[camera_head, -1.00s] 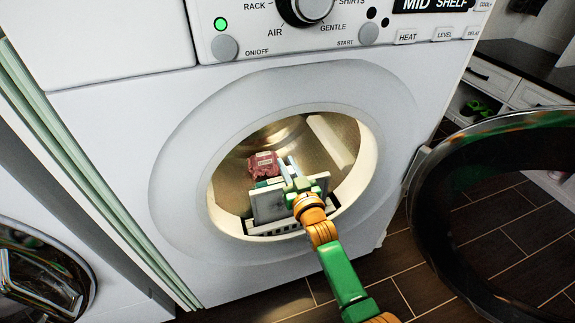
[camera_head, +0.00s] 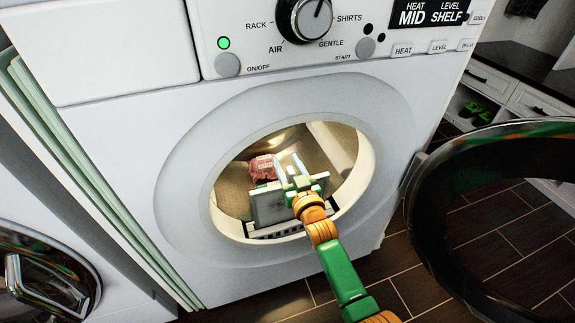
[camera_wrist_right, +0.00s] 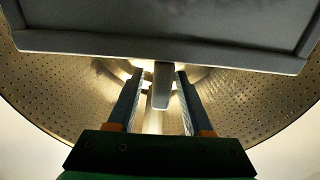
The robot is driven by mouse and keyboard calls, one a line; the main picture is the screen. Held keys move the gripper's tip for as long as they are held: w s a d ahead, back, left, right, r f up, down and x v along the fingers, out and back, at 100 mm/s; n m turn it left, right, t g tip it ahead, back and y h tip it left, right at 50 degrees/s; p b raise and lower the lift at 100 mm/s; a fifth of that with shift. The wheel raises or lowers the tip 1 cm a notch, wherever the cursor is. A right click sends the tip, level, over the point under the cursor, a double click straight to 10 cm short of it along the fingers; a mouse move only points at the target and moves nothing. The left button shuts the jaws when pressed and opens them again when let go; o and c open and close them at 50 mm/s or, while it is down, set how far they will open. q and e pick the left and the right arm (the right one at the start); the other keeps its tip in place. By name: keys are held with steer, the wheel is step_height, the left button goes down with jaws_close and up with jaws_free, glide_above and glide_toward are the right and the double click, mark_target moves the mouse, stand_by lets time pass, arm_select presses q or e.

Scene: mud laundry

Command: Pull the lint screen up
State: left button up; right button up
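The lint screen (camera_head: 268,208) is a pale grey framed panel standing raised and tilted at the front lip of the dryer's drum opening, above a dark slot (camera_head: 262,235). In the right wrist view the screen (camera_wrist_right: 160,32) spans the top, and a small grey tab (camera_wrist_right: 161,86) sticks down from its edge. My right gripper (camera_head: 291,165) reaches into the opening at the screen's right side. Its fingers (camera_wrist_right: 155,104) are apart, with the tab between their tips and visible gaps beside it. My left gripper is out of view.
A pink patterned bundle (camera_head: 263,168) lies in the metal drum behind the screen. The round dryer door (camera_head: 425,235) stands open at the right. Another machine with a round door (camera_head: 45,275) is at lower left. The rim (camera_head: 368,165) surrounds my arm's entry.

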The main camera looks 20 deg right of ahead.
mark_target(293, 175)
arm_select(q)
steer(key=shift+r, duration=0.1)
arm_select(e)
steer(key=shift+s+f, duration=0.1)
steer(key=s+p, duration=0.2)
steer(key=s, duration=0.4)
steer(key=shift+d+p, duration=0.1)
steer(key=shift+p, duration=0.3)
steer(key=shift+s, duration=0.45)
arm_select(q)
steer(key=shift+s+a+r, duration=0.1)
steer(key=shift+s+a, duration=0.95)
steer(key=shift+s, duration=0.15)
